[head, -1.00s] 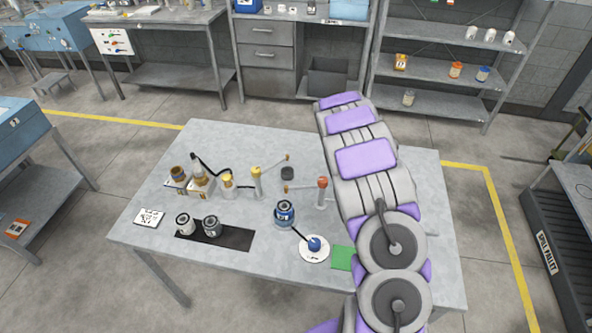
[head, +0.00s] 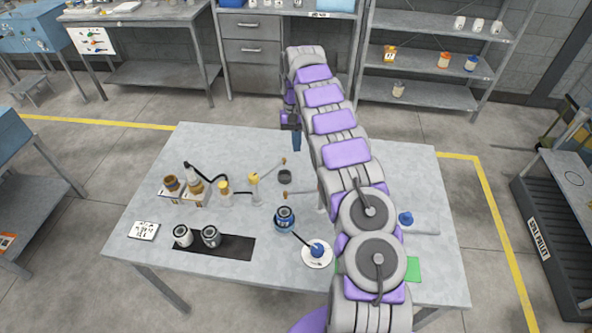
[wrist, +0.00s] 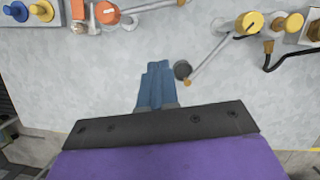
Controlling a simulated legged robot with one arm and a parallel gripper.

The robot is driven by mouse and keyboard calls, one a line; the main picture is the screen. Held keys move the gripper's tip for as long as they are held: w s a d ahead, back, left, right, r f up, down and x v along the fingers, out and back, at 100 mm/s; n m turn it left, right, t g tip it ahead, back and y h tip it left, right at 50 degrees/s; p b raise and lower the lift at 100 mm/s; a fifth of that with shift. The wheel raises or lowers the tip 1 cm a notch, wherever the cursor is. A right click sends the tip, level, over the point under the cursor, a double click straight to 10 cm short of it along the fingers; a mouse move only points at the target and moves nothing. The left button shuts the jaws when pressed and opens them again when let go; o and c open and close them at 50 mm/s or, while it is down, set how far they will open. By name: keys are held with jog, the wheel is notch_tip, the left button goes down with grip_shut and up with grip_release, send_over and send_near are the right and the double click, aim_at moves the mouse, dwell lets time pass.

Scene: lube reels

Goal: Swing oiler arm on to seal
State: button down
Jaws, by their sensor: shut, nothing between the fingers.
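A yellow-topped post (head: 254,181) stands mid-table with a thin grey swing arm (head: 270,168) pointing to the far right. In the wrist view the yellow knob (wrist: 250,22) and its arm (wrist: 208,62) also show; the arm's end lies beside a dark round puck (wrist: 182,69). The puck (head: 285,177) sits on the table, apart from the post. A second post has an orange-red top (wrist: 107,12); in the head view my arm hides most of it. My gripper (head: 297,148) is shut and empty above the far table edge, its blue fingers (wrist: 155,82) left of the puck in the wrist view. I cannot tell which part is the seal.
A blue-labelled jar (head: 285,219), a white dish with a blue ball (head: 317,250), two cans on a black mat (head: 228,247) and brown-topped bottles (head: 172,184) stand on the table (head: 150,263). A blue knob (head: 405,218) is at the right.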

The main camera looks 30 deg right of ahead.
aim_at(299, 192)
jog(key=s+a+f+b, duration=0.2)
jog(key=s+f, duration=0.4)
jog(key=f, duration=0.4)
jog(key=shift+s+f, duration=0.2)
jog(key=shift+a, duration=0.1)
dwell(0.4)
jog(key=s+n+p, duration=0.1)
jog(key=a+n+h+p, duration=0.1)
jog(key=n, duration=0.1)
jog(key=s+n+p, duration=0.1)
jog(key=shift+s+a+r, duration=0.15)
jog(key=shift+s+a, duration=0.1)
jog(key=shift+s, duration=0.1)
jog(key=shift+n, duration=0.4)
